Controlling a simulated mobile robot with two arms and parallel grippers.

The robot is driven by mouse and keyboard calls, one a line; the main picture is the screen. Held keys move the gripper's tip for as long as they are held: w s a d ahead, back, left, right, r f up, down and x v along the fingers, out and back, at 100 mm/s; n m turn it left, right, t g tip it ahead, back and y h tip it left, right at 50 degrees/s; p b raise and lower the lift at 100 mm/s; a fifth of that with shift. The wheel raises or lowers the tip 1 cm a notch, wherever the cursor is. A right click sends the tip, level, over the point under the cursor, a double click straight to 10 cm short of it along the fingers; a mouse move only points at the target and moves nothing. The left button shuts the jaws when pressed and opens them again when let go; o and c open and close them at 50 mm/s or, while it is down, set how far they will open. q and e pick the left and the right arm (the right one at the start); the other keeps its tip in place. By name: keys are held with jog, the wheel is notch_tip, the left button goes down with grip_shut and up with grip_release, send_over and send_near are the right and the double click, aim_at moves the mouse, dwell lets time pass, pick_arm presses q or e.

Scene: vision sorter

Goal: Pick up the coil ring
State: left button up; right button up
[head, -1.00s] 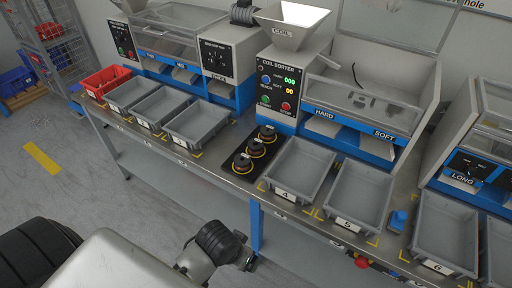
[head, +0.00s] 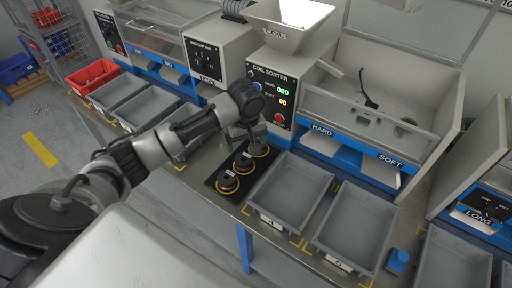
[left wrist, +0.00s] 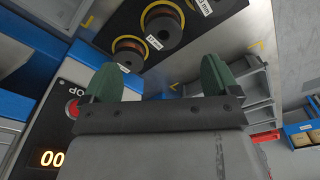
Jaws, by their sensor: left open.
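Three round dark coils with copper-coloured sides, each on a yellow ring, stand in a row on a black plate (head: 213,182) on the bench. In the head view they are the near coil (head: 228,183), the middle coil (head: 243,162) and the far coil (head: 261,150). My left gripper (head: 250,138) is above the far end of the row, partly covering the far coil. In the left wrist view, its green fingers (left wrist: 158,82) are apart with nothing between them. Two labelled coils (left wrist: 128,54) (left wrist: 163,22) show beyond the fingers, apart from them. My right gripper is not in view.
The coil sorter (head: 275,90) with its hopper and lit panel stands right behind the plate. Grey trays (head: 285,190) (head: 350,228) lie to the right, and more grey trays and a red tray (head: 92,76) to the left. A small blue block (head: 398,260) lies by the front edge.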

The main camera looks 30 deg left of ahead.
aim_at(244, 159)
pick_arm(q)
jog(key=shift+w+a+f, duration=0.2)
jog(key=shift+w+a, duration=0.15)
jog(key=shift+a, duration=0.05)
jog(key=f, duration=0.3)
jog(key=shift+s+a+f, duration=0.15)
jog(key=shift+s, duration=0.15)
jog(key=shift+w+f, duration=0.1)
jog(key=shift+f, duration=0.25)
notch_tip(244, 159, down, 4)
jog(key=shift+a+f, duration=0.1)
jog(key=shift+a, duration=0.05)
jog(key=shift+w+f, duration=0.1)
jog(key=shift+f, duration=0.25)
jog(key=shift+a+f, duration=0.1)
jog(key=shift+f, duration=0.1)
jog(key=shift+c, duration=1.1)
jog(key=shift+r, duration=0.1)
jog(key=c, duration=0.9)
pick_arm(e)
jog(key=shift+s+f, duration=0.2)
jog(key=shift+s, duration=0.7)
